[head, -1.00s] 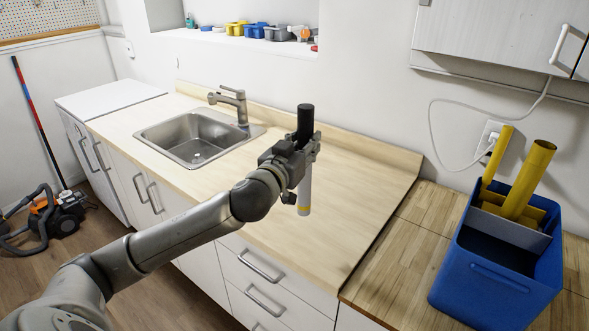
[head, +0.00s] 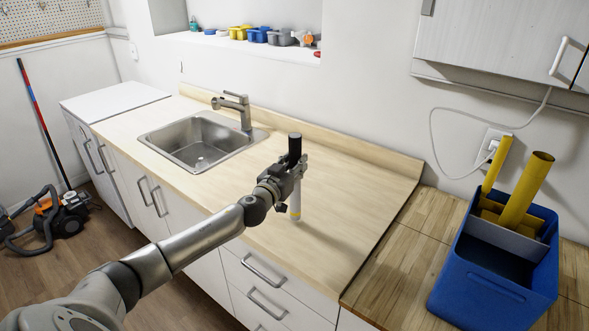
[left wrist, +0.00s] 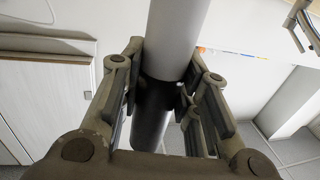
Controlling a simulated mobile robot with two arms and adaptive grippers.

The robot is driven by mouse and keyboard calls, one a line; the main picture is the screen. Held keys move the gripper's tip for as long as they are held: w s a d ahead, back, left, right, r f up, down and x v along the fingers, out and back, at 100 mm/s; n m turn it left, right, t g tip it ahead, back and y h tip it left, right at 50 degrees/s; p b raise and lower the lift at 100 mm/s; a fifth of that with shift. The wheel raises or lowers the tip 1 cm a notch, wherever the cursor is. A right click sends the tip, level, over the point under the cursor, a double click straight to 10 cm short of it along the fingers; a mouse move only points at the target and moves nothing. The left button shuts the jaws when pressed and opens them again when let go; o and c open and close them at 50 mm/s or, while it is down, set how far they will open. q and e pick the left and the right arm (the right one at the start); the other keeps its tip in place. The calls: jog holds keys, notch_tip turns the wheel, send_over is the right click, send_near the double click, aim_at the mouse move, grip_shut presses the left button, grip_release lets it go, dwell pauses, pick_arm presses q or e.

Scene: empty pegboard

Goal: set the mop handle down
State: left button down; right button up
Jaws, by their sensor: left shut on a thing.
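In the left wrist view the handle (left wrist: 176,35) runs between the fingers of my left gripper (left wrist: 163,85). My right gripper is not in view.
The sink (head: 195,142) and faucet (head: 238,108) are left of the handle. A blue bin (head: 490,290) with yellow tubes (head: 527,188) stands at the right. Small containers (head: 257,35) line a shelf behind. The counter around the handle is clear.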

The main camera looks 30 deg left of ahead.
pick_arm(q)
jog(key=shift+f, duration=0.9)
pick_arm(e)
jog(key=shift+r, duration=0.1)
pick_arm(q)
jog(key=shift+f, duration=0.15)
jog(key=c, duration=1.5)
grip_release()
jog(key=o, duration=0.4)
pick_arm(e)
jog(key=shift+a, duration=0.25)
